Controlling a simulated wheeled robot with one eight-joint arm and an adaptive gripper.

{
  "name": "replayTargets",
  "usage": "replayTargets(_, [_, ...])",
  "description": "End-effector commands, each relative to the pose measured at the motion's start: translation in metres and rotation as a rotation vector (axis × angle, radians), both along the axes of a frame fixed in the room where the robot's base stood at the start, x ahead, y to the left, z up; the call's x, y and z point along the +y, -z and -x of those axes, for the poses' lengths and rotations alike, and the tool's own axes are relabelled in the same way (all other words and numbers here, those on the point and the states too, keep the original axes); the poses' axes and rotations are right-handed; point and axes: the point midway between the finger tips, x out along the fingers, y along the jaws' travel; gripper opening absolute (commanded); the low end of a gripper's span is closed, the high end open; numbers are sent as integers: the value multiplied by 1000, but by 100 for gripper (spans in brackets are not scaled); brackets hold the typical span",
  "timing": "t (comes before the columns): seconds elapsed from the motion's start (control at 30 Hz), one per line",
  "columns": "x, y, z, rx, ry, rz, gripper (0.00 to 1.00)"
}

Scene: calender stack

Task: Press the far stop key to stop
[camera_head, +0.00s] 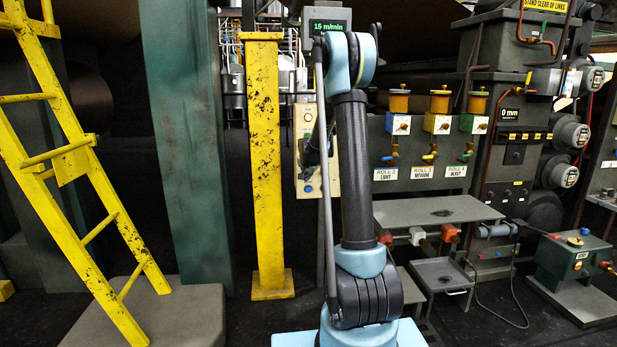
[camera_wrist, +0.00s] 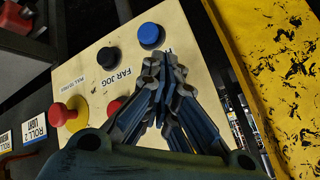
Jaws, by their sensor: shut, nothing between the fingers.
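A cream control panel fills the wrist view, with a black key (camera_wrist: 109,58) beside the label "FAR JOG", a blue key (camera_wrist: 150,35), and a round red key (camera_wrist: 115,107) partly hidden by my gripper. A red mushroom button on a yellow base (camera_wrist: 65,115) sits at the panel's left. I cannot read any label naming the far stop key. My gripper (camera_wrist: 163,70) is shut and empty, its tips in front of the panel near the blue key. In the head view the panel (camera_head: 304,182) is partly covered by my arm.
A display (camera_head: 328,20) above the panel reads 15 m/min. A yellow post (camera_head: 265,170) stands close to the panel's left in the head view; scuffed yellow metal (camera_wrist: 280,70) fills the wrist view's right side. A yellow ladder (camera_head: 75,165) is further left. Shelves and machinery stand right.

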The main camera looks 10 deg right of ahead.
Motion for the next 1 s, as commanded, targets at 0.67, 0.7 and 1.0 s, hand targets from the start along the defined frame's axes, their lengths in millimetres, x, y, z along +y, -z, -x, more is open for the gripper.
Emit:
replayTargets(0.67, [0,0,-6,0,0,0,0])
replayTargets(0.7, [0,0,-6,0,0,0,0])
replayTargets(1.0, [0,0,-9,0,0,0,0])
